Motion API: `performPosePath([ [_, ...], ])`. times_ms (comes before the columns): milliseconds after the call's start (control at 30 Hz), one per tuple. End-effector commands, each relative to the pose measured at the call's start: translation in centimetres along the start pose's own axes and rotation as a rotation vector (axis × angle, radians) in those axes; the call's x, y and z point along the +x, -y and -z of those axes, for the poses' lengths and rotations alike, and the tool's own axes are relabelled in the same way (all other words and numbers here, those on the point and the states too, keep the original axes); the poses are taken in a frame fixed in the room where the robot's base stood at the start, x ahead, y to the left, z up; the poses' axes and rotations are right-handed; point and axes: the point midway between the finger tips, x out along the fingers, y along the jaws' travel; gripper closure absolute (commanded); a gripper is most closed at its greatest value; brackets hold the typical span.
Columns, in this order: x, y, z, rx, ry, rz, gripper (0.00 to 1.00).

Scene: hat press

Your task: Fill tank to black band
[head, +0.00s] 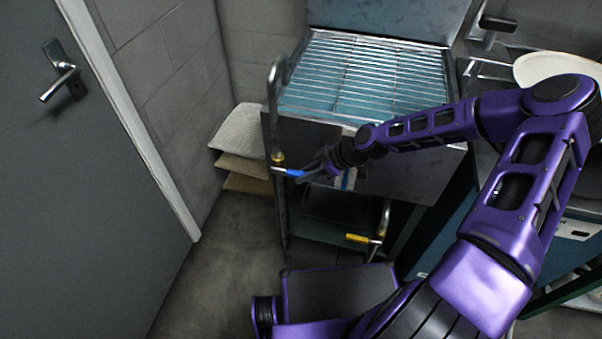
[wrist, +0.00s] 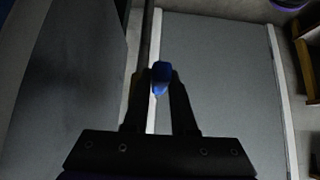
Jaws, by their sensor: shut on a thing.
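A blue valve handle (head: 292,173) sits on a vertical metal pipe (head: 273,110) at the left front corner of a metal cabinet (head: 400,165). My gripper (head: 302,174) reaches it from the right and is shut on it. In the wrist view the blue handle (wrist: 161,76) lies between my two fingertips (wrist: 161,88). A yellow valve handle (head: 357,238) sits on a lower pipe, right of and below the blue one. My arm hides part of the cabinet front.
A wire rack (head: 365,75) covers the cabinet top. Stacked pale and brown sacks (head: 240,140) lie by the wall behind the pipe. A grey door (head: 75,180) stands at the left. The floor (head: 225,250) between door and cabinet is clear.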

Motion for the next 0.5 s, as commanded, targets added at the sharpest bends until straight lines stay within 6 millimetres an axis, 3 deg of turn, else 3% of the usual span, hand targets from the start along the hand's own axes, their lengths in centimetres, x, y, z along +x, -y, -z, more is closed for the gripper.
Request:
performPosePath([
  [500, 0.43, 0.15, -0.48, -0.001, -0.073, 0.003, 1.0],
])
